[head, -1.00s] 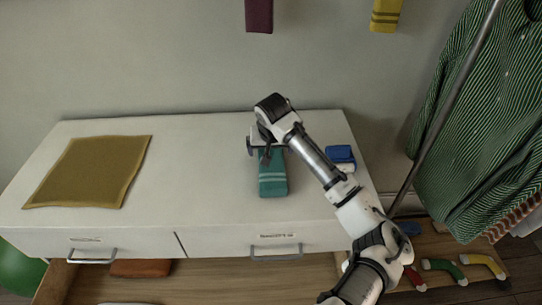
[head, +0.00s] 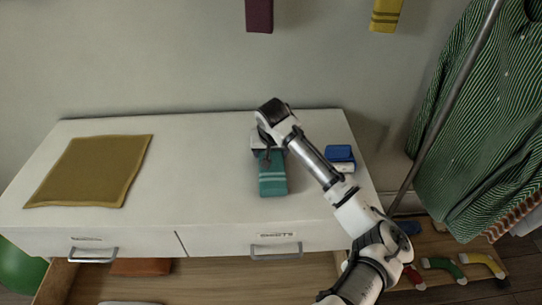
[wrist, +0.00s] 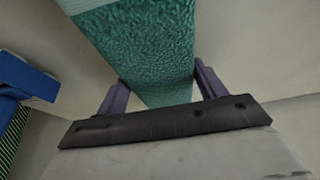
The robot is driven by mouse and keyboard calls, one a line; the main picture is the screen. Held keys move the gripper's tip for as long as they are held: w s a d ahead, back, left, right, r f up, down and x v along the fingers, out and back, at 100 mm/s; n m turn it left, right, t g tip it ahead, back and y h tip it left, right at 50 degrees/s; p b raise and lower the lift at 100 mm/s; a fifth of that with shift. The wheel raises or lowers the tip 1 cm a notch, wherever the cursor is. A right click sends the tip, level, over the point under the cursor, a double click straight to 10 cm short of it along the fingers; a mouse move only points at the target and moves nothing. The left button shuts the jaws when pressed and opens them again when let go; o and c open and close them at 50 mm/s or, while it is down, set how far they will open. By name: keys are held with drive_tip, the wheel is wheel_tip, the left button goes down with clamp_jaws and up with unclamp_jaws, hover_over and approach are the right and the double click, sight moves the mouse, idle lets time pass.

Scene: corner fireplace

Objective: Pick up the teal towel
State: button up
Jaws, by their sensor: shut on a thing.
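The teal towel (head: 272,182) is a narrow folded strip with pale stripes near its front end. It lies on the white dresser top, right of the middle. My gripper (head: 267,154) is over the towel's back end in the head view, with my arm reaching in from the lower right. In the wrist view, the towel (wrist: 140,50) runs between the two purple fingers of my gripper (wrist: 160,90), one on each side. The gripper is shut on the towel. My wrist partly hides the towel's back end in the head view.
A mustard cloth (head: 90,172) lies flat on the dresser's left (head: 200,190). A blue and white folded item (head: 340,158) sits right of the towel. A drawer below (head: 210,280) is open. A striped shirt (head: 475,110) hangs at right behind a grey pole (head: 445,110).

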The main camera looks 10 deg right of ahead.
drive_tip(key=shift+r, duration=0.1)
wheel_tip(320, 180, up, 20)
drive_tip(key=b, duration=0.2)
drive_tip(key=shift+b, duration=0.35)
drive_tip(key=shift+s, duration=0.1)
